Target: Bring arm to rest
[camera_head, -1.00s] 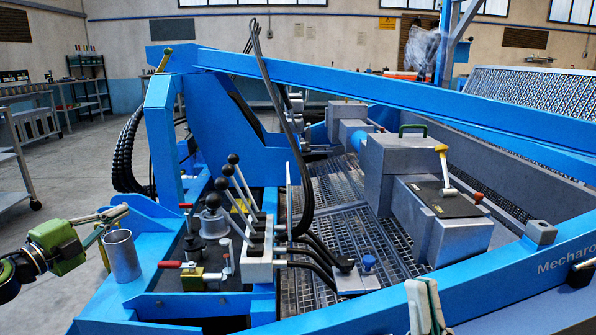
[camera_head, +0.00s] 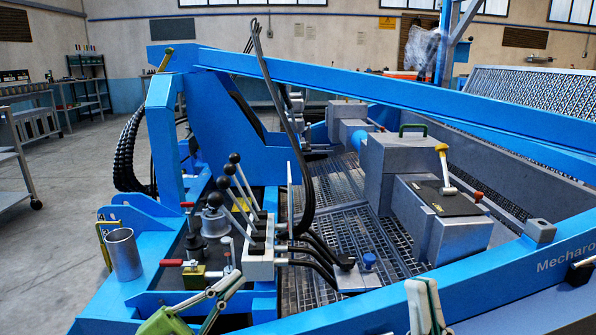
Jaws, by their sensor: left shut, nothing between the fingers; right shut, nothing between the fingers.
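My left gripper (camera_head: 236,278) is at the bottom of the head view, left of centre. Its green body is partly cut off by the lower edge, and its pale fingers point up and right. It is shut and empty, in front of the red-handled valve (camera_head: 194,277) in the picture. My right gripper (camera_head: 425,283) shows at the bottom, right of centre, in front of the blue beam. Only its pale fingers show, pointing up, shut and empty; the rest of that arm is out of view.
The blue machine frame (camera_head: 520,268) surrounds the work area. A metal cup (camera_head: 123,255) stands at its left corner. Black-knobbed levers (camera_head: 240,195) rise behind my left gripper. Open floor lies at left.

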